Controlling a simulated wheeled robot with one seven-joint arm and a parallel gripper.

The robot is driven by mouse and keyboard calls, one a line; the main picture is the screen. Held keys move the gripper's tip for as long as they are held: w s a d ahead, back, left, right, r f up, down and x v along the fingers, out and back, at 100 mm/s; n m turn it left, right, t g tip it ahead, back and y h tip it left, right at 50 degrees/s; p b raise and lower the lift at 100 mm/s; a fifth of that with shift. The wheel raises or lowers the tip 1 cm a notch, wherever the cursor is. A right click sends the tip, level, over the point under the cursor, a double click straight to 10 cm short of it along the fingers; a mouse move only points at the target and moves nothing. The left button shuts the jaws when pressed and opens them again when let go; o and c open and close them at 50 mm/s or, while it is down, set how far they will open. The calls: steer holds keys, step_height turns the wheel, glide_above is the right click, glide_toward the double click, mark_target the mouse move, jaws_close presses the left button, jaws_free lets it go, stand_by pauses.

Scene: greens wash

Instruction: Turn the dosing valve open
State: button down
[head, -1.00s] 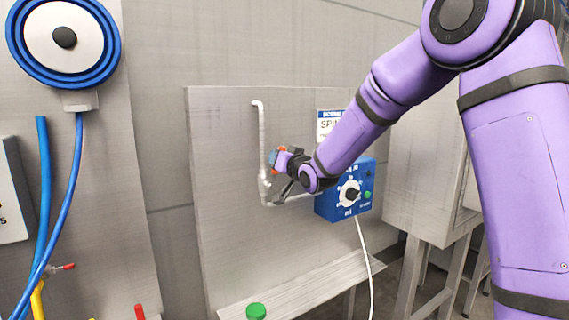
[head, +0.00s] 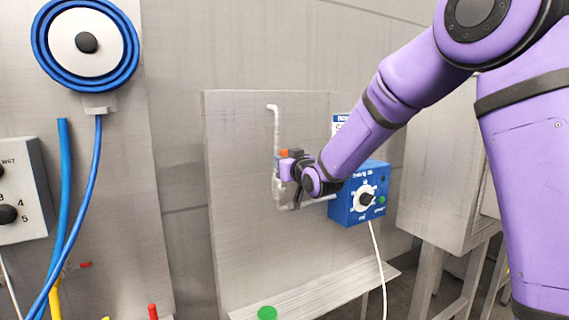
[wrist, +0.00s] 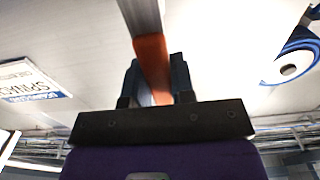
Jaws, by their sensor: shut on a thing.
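The dosing valve sits on a pale vertical pipe (head: 276,130) in front of a grey panel. Its orange handle (head: 283,153) shows as a small patch beside my gripper in the head view. In the wrist view the orange handle (wrist: 152,62) runs up between the jaws, with a grey metal bar above it. My gripper (wrist: 155,82) is shut on this handle. In the head view my gripper (head: 288,167) is at the pipe and covers most of the valve body, so the handle's angle is hard to tell.
A blue control box (head: 360,195) with a dial is just right of my gripper, with a white cable (head: 378,255) hanging from it. A ledge (head: 320,290) runs below. A blue round reel (head: 86,45) and blue hoses (head: 85,205) are at left.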

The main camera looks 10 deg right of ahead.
steer(key=shift+f, duration=0.1)
steer(key=c, duration=1)
jaws_free()
steer(key=shift+o, duration=0.2)
steer(key=v, duration=1.1)
steer(key=s+d+m+g+h, duration=0.1)
steer(key=s+d+g+h, duration=0.1)
steer(key=s, duration=0.9)
steer(key=s+d+m+g+h, duration=0.1)
steer(key=s+d+g, duration=0.4)
steer(key=s, duration=0.7)
steer(key=s+d+m+g+h, duration=0.1)
steer(key=s+d+g, duration=0.3)
steer(key=s, duration=0.8)
steer(key=shift+s+f+m+g+h, duration=0.2)
steer(key=shift+m+g+h, duration=0.25)
steer(key=shift+h, duration=0.35)
